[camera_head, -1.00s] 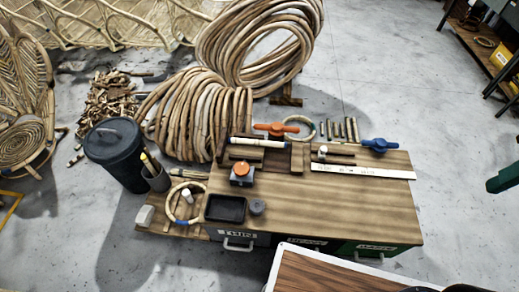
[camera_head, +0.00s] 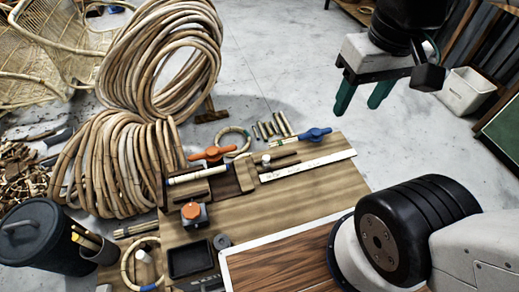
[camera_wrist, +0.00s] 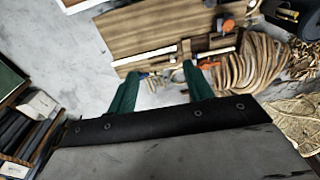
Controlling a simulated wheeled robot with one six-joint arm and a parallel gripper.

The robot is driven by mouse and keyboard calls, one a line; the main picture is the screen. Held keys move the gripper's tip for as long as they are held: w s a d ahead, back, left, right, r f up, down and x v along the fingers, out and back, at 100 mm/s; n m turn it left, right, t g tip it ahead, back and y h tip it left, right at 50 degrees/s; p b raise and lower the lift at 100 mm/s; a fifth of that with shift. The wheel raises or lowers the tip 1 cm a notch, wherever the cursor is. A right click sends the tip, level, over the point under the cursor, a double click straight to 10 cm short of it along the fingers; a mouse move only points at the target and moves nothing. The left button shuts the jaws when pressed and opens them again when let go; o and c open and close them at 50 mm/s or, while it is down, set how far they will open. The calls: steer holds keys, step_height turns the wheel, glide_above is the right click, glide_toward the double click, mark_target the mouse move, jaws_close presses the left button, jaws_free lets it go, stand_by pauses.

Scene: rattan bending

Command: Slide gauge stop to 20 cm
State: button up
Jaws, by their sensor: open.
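The white gauge scale (camera_head: 312,166) lies along the back right of the wooden bench (camera_head: 240,225). A small white knob (camera_head: 266,159), seemingly the gauge stop, stands at the scale's left end beside a brown wooden strip. The scale's marks are too small to read. My gripper (camera_head: 362,108) has two green fingers spread apart, with nothing between them. It hangs in the air beyond and to the right of the bench, well apart from the scale. In the wrist view my gripper (camera_wrist: 162,78) points toward the bench, and the scale (camera_wrist: 144,57) shows beyond the fingertips.
On the bench are an orange-handled clamp (camera_head: 213,153), a blue-handled clamp (camera_head: 315,135), an orange button box (camera_head: 193,213) and a black tray (camera_head: 190,257). Big rattan coils (camera_head: 115,165) stand at left. A white bin (camera_head: 467,90) stands right.

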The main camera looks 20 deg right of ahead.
steer(key=w+a+f+m+g+y, duration=0.2)
steer(key=w+a+g+y, duration=0.15)
steer(key=w, duration=0.55)
steer(key=m+t+y, duration=0.5)
steer(key=m+y, duration=0.8)
steer(key=m, duration=0.1)
glide_above(262, 161)
steer(key=d, duration=0.3)
step_height(262, 161, down, 36)
steer(key=s+d+f+m+t, duration=0.1)
steer(key=f+m+t, duration=0.1)
steer(key=f, duration=0.6)
steer(key=s+d+f+m+t+h, duration=0.1)
steer(key=s+f+m+t, duration=0.1)
steer(key=f, duration=0.6)
steer(key=s+d+f+m+t+h, duration=0.1)
steer(key=f+m+t, duration=0.3)
steer(key=f, duration=0.4)
steer(key=shift+s+m, duration=0.25)
steer(key=shift+m, duration=0.15)
steer(key=shift+w+a+f, duration=0.15)
steer(key=shift+w+a, duration=0.05)
steer(key=x, duration=0.7)
